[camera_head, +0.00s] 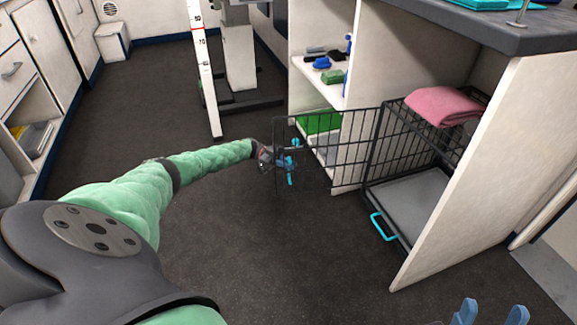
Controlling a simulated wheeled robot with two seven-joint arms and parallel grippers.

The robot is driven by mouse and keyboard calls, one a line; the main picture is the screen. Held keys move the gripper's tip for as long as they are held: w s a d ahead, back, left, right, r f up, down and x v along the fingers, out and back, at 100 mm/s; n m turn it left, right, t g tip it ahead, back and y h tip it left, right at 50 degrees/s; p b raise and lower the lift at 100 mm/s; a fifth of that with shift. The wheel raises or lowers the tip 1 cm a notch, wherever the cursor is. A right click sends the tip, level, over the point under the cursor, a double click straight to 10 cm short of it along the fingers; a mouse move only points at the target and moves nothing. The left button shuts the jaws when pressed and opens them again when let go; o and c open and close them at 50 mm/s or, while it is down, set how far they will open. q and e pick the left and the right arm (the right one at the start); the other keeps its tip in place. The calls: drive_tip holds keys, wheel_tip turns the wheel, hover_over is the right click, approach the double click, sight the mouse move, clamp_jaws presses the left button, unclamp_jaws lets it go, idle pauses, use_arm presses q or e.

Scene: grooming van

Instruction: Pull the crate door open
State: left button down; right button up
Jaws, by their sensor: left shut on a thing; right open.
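The wire crate (372,192) stands under the counter at the right, with a grey tray floor. Its black wire door (335,150) is swung open and reaches out to the left from the crate's front. My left gripper (287,166) is at the door's far free edge, shut on the door there; the exact grip is small and partly hidden by the wires. My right gripper (490,314) shows only its blue fingertips at the bottom right, open, apart from the crate.
A pink towel (443,106) lies on top of the crate. A cyan handle (382,227) sticks out at the tray's front. Shelves (322,91) behind the door hold brushes and small items. A table stand (238,60) is at the back. Dark floor (285,255) in front is clear.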

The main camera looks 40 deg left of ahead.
use_arm(q)
drive_tip(key=c, duration=1.6)
unclamp_jaws()
drive_tip(key=shift+d, duration=0.1)
drive_tip(key=shift+s+a, duration=0.25)
drive_tip(key=shift+a, duration=1.7)
drive_tip(key=shift+s+a, duration=0.2)
drive_tip(key=shift+a, duration=1.75)
